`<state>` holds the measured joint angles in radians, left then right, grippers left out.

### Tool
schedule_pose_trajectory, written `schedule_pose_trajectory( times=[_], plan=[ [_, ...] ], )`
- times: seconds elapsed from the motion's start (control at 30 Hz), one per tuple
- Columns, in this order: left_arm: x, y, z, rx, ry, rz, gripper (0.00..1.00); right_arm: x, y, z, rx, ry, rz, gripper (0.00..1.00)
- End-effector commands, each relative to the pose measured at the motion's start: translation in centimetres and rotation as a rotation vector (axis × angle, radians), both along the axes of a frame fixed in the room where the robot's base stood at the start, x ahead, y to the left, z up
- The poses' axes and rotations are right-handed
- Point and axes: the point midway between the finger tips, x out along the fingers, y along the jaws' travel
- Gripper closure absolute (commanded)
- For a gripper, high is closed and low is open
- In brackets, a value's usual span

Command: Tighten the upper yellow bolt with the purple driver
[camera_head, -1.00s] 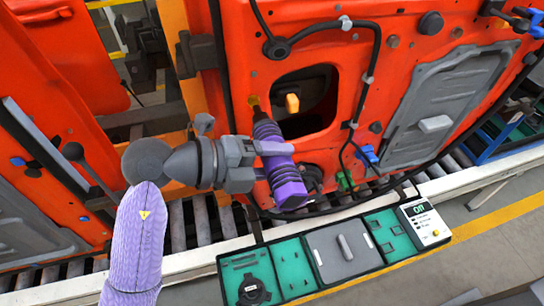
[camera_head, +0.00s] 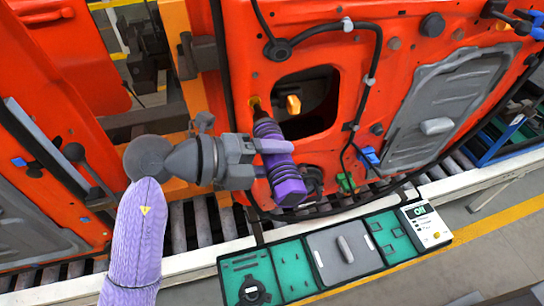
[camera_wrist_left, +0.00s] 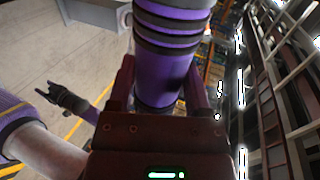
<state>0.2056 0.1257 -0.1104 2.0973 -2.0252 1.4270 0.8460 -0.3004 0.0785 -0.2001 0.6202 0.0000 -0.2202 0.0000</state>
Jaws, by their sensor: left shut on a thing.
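My left gripper (camera_head: 274,160) is shut around the purple driver (camera_head: 288,187), a thick purple handle with dark ribbed bands. The driver is tilted, its tip end up against the orange door. In the left wrist view the purple driver (camera_wrist_left: 165,75) stands between the fingers of my left gripper (camera_wrist_left: 160,100). A yellow bolt (camera_head: 255,102) shows at the driver's tip, partly hidden; exact contact is hard to tell.
The orange door (camera_head: 330,45) carries a black cable and a grey panel (camera_head: 448,90). A tray with green inserts (camera_head: 295,268) and a white display box (camera_head: 427,225) lies below, in front of the rollers (camera_head: 190,225). Another orange door (camera_head: 70,120) stands at left.

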Motion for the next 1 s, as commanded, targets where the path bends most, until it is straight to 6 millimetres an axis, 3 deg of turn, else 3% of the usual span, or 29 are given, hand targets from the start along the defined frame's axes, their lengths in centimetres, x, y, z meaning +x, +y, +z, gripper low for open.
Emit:
schedule_pose_trajectory(
  times=[1.0],
  plan=[
    [1.00, 0.33, 0.08, -0.001, -0.003, 0.004, 1.00, 0.03, -0.13, -0.08, -0.002, 0.000, 0.001, 0.41]
  ],
)
